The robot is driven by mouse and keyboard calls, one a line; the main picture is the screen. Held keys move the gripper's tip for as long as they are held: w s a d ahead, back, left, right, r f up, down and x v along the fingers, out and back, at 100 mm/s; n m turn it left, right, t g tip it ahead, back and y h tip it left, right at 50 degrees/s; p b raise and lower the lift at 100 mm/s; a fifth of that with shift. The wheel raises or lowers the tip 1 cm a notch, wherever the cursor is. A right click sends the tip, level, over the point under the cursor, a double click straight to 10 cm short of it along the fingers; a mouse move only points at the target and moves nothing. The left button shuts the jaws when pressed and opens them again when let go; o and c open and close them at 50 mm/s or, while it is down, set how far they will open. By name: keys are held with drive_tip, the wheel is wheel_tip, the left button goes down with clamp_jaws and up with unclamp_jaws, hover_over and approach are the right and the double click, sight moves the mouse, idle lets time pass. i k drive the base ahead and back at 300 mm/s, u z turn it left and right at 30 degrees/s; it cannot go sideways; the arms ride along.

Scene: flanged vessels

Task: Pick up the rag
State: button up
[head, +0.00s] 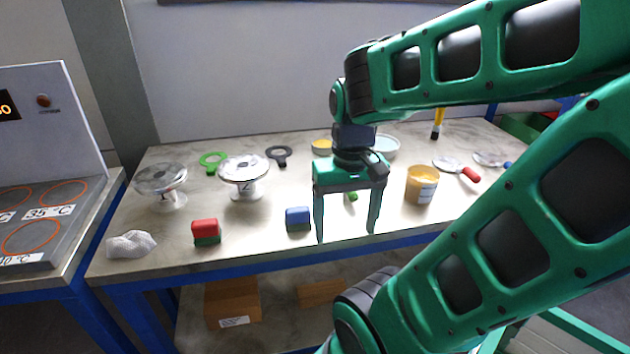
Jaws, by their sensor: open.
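The rag (131,245) is a crumpled, whitish, finely patterned cloth. It lies on the table near the front left corner in the head view. My gripper (346,236) is green and points down over the middle of the table, far to the right of the rag. Its two fingers are spread apart, with nothing held between them. The rag is fully in view and apart from the gripper.
A red and green block (206,231) and a blue block (298,218) stand between rag and gripper. Two flanged vessels (161,183) (244,174) stand behind them. A hotplate unit (35,215) is left, across a gap.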

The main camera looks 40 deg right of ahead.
sight(133, 245)
drive_tip(key=k, duration=1.25)
drive_tip(key=u, duration=0.45)
drive_tip(key=i, duration=1.5)
drive_tip(key=u, duration=0.25)
